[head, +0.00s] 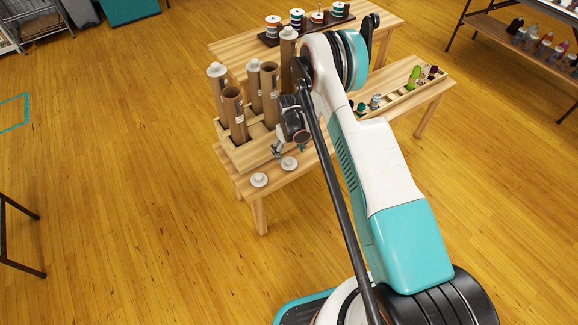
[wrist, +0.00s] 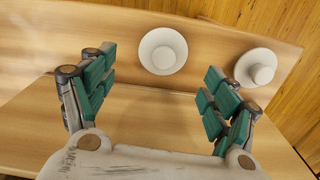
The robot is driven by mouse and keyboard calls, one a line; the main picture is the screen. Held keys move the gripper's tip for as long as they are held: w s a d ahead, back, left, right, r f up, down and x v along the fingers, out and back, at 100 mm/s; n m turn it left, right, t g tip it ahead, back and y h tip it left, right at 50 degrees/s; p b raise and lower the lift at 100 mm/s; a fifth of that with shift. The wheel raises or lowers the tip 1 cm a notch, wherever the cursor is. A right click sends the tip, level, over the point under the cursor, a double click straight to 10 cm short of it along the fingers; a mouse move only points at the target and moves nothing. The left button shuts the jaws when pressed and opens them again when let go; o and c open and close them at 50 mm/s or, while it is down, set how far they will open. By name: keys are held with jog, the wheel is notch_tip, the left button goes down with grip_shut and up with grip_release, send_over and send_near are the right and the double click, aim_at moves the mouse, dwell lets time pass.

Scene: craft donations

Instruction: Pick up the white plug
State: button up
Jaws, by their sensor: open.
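Two white plugs lie on the front strip of the wooden bench, one at the left (head: 259,180) and one to its right (head: 289,163) by my gripper (head: 278,150). Each is a round disc with a raised centre. In the wrist view, my gripper (wrist: 158,72) is open, with green finger pads and nothing between them. One white plug (wrist: 163,51) lies just beyond the gap between the fingertips. The other plug (wrist: 256,67) lies past the right finger, near the bench edge. No contact with either plug shows.
A wooden tray (head: 246,153) of upright brown cardboard tubes (head: 234,115), some capped in white, stands behind the gripper. A long wooden rack (head: 401,93) with small coloured items is on the right. Thread spools (head: 297,18) stand on the higher shelf. Open floor lies in front.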

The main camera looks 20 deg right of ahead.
aim_at(288, 159)
jog(key=shift+a+f+b, duration=0.2)
jog(key=shift+f+b, duration=1.3)
jog(key=shift+f, duration=1.5)
jog(key=shift+r, duration=0.1)
jog(key=c, duration=0.9)
